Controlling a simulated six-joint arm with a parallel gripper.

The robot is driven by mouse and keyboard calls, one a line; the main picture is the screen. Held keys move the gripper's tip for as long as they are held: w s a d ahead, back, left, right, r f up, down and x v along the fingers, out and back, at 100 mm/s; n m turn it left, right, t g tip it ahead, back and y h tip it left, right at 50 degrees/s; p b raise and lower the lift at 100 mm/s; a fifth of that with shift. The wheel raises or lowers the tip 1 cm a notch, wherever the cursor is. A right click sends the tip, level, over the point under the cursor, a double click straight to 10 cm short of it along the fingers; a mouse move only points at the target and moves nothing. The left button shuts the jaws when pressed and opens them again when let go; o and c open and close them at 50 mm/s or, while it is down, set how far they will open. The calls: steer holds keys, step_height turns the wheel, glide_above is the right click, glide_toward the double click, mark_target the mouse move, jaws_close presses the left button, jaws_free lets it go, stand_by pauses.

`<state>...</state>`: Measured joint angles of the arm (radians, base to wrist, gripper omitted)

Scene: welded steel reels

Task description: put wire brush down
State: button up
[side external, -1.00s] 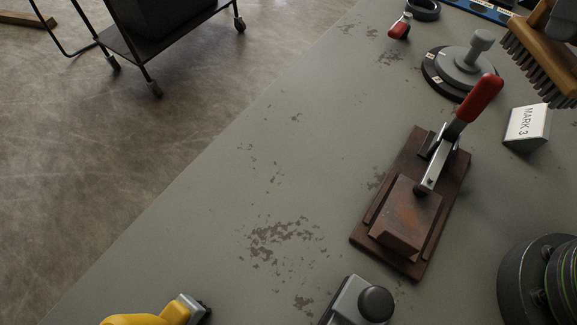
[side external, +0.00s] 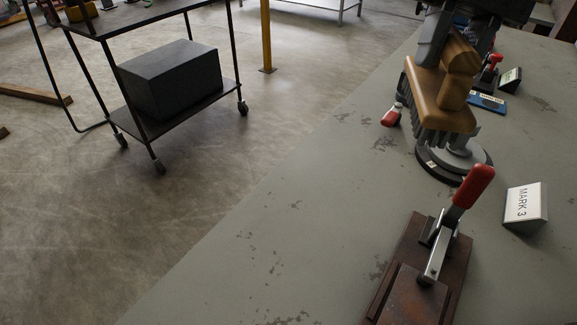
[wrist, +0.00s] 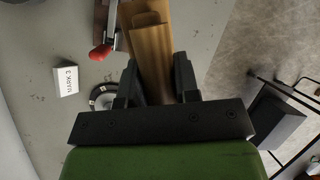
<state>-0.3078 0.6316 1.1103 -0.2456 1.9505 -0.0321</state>
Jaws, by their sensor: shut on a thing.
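The wire brush (side external: 442,90) has a tan wooden body with dark bristles facing down. My gripper (side external: 456,35) is shut on its wooden body and holds it above the grey bench (side external: 330,225), near the top right of the side view. The brush partly hides a round grey disc with a knob (side external: 462,160) on a dark base; I cannot tell the exact gap between them. In the wrist view the brush's wood (wrist: 150,60) runs between the two dark fingers of my gripper (wrist: 155,78); its bristles are hidden there.
A toggle clamp with a red handle (side external: 470,188) stands on a brown block in front. A white "MARK 3" sign (side external: 524,204) is to its right. A small red-handled tool (side external: 392,116) lies left of the disc. The bench's left part is clear. A black cart (side external: 150,105) stands on the floor.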

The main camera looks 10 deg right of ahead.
steer(key=s+a+m+t, duration=0.15)
steer(key=s+a, duration=0.25)
steer(key=a, duration=0.4)
steer(key=s+a+m+y, duration=0.15)
steer(key=s+a, duration=0.25)
steer(key=a, duration=0.4)
steer(key=s+a+m, duration=0.2)
steer(key=s+a, duration=0.2)
steer(key=a, duration=0.4)
steer(key=shift+w+d+f, duration=0.1)
steer(key=shift+w+f, duration=0.05)
steer(key=shift+f, duration=3.7)
steer(key=shift+w+d+f, duration=0.15)
steer(key=shift+f, duration=3.7)
steer(key=shift+w+d+f, duration=0.1)
steer(key=shift+w+f, duration=0.05)
steer(key=shift+f, duration=3.7)
steer(key=shift+f, duration=0.15)
steer(key=o, duration=0.9)
